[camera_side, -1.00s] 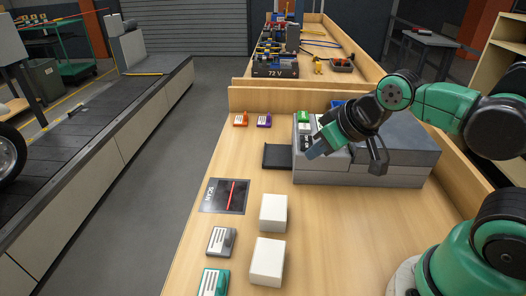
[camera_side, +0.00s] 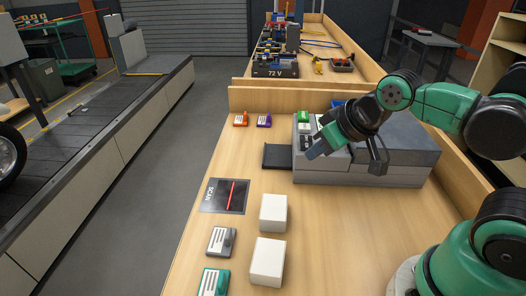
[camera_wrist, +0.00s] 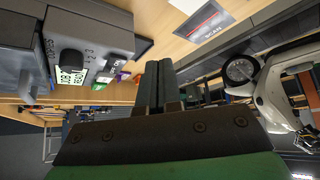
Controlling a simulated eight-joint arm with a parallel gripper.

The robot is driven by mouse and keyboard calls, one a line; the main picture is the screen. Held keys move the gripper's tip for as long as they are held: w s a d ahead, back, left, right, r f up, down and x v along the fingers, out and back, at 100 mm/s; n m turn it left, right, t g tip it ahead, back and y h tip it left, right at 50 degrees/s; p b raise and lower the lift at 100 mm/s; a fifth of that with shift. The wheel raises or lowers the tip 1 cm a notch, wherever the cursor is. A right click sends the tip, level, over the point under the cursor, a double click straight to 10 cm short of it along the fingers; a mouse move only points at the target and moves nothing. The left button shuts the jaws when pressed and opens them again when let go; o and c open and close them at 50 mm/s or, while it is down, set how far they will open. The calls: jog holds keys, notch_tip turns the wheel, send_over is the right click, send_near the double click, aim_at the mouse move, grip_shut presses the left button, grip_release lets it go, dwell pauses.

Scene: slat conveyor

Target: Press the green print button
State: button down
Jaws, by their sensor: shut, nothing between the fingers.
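The grey printer (camera_side: 395,160) stands on the bench, with its control panel at its left end. In the wrist view the printer (camera_wrist: 95,40) is at upper left, with a dark round knob and a pale lit display (camera_wrist: 72,76) that seems to read "JOB READY". My gripper (camera_side: 315,153) is shut and empty, tilted down and left over the panel. Its closed fingers (camera_wrist: 158,80) show in the wrist view, apart from the printer in that picture. I cannot make out the green print button; my gripper may hide it in the side view.
A dark tray (camera_side: 276,157) sticks out left. The scan pad (camera_side: 223,196), white boxes (camera_side: 273,213) and a grey tag (camera_side: 221,241) lie nearer.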

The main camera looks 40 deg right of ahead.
jog(key=w+d+r+m, duration=0.5)
jog(key=w+d, duration=0.1)
jog(key=w, duration=0.3)
jog(key=r+m+t+h, duration=0.1)
jog(key=m+t, duration=0.1)
jog(key=m, duration=0.4)
send_over(305, 116)
jog(key=shift+f, duration=0.1)
jog(key=shift+f, duration=4.3)
jog(key=shift+f, duration=0.4)
